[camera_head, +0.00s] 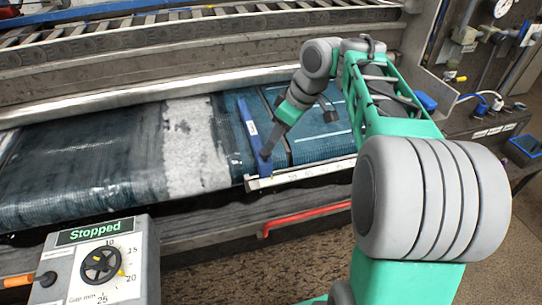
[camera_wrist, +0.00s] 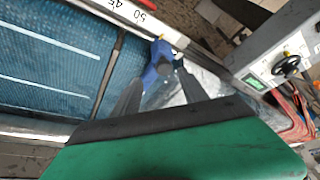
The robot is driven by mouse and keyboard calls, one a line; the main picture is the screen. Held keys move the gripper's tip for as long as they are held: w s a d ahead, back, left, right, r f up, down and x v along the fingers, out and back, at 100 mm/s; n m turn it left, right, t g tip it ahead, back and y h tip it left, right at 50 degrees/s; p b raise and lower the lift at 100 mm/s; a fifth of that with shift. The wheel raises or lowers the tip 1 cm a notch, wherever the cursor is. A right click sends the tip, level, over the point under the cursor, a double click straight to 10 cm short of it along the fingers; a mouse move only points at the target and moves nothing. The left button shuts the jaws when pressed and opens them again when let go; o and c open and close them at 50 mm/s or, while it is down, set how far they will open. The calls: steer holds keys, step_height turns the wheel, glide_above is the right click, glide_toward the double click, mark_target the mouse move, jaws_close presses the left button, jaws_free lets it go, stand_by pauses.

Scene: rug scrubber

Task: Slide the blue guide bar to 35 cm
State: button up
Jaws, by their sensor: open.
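My gripper (camera_head: 266,154) is low at the near end of the bar. In the wrist view my gripper (camera_wrist: 160,76) is open, its fingers on either side of the bar; contact cannot be told. The exact reading at the bar is not legible.
A control box (camera_head: 143,262) with a dial and a green "Stopped" display stands at the front left. A red rail (camera_head: 305,217) runs below the conveyor's front edge. A wet dark rug with a white foamy band (camera_head: 195,150) lies left of the bar.

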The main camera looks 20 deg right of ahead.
mark_target(265, 151)
steer(key=x, duration=0.2)
steer(key=a+x, duration=0.1)
steer(key=x, duration=0.2)
steer(key=shift+a+f+b, duration=0.1)
steer(key=shift+b, duration=0.2)
steer(key=shift+w+a+f, duration=0.1)
steer(key=shift+w+f, duration=0.05)
steer(key=shift+f, duration=0.3)
steer(key=shift+c, duration=0.4)
jaws_close()
